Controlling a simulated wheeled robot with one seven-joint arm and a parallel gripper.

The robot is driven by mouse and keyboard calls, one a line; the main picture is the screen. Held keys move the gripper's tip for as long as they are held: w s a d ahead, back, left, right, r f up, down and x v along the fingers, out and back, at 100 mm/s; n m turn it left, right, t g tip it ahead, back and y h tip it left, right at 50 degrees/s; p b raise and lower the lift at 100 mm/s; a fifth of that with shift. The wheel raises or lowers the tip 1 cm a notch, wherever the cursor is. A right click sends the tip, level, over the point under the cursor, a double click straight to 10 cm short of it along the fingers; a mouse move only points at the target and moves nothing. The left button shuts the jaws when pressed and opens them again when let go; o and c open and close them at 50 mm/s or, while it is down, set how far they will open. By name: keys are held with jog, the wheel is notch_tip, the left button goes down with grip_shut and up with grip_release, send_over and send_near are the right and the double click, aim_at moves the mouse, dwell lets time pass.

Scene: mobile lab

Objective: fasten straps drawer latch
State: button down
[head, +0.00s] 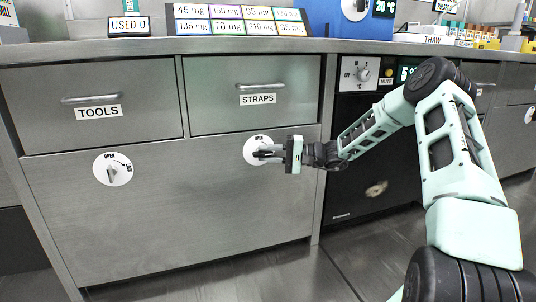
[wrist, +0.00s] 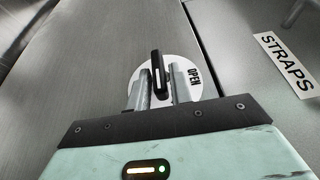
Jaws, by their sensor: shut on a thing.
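The STRAPS drawer (head: 252,95) is closed flush in the cabinet front, with its label also at the right in the wrist view (wrist: 287,64). Below it is the straps latch, a round white dial (head: 251,145) marked OPEN, with a dark knob (wrist: 157,66) at its middle. My gripper (head: 265,153) reaches the dial from the right. In the wrist view its two metal fingers (wrist: 158,88) are on either side of the knob, shut on it. The knob's pointer direction is hard to read in the head view because the fingers cover part of the dial.
The TOOLS drawer (head: 92,107) is closed at the left, with its own latch dial (head: 113,169) below. A black appliance (head: 358,180) with a control knob stands right of the cabinet, behind my arm. The counter (head: 270,46) edge runs above. The floor in front is clear.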

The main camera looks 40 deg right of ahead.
jog(key=c, duration=1.4)
grip_release()
jog(key=shift+a, duration=0.15)
jog(key=shift+c, duration=0.2)
jog(key=shift+s+d, duration=0.2)
jog(key=shift+d, duration=0.1)
jog(key=p+v, duration=0.8)
jog(key=v, duration=0.9)
jog(key=shift+a, duration=0.1)
